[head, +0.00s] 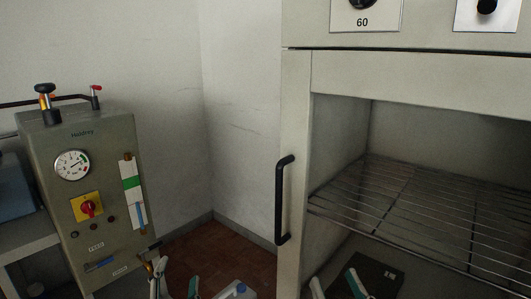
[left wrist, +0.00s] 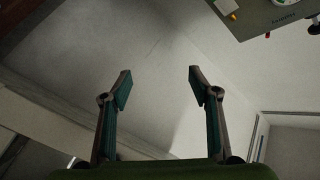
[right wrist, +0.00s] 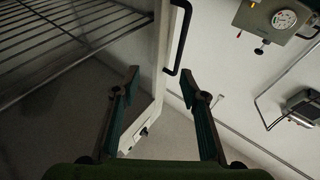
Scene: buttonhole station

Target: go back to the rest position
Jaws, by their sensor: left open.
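My left gripper (head: 174,284) shows at the bottom edge of the head view, in front of the floor and right of the grey gauge unit. In the left wrist view its two teal-padded fingers (left wrist: 159,80) stand wide apart with nothing between them. My right gripper (head: 336,286) is at the bottom edge of the head view, in front of the open cabinet's lower part. In the right wrist view its fingers (right wrist: 160,82) are also apart and empty. Both arms are mostly out of the head view.
The grey gauge unit (head: 105,150) stands at the left. The cabinet (head: 296,120) at the right has a black handle (head: 283,200), a wire rack (head: 420,205) and a dark labelled piece (head: 385,278) below. A pale item (head: 236,290) with a blue cap is between the grippers.

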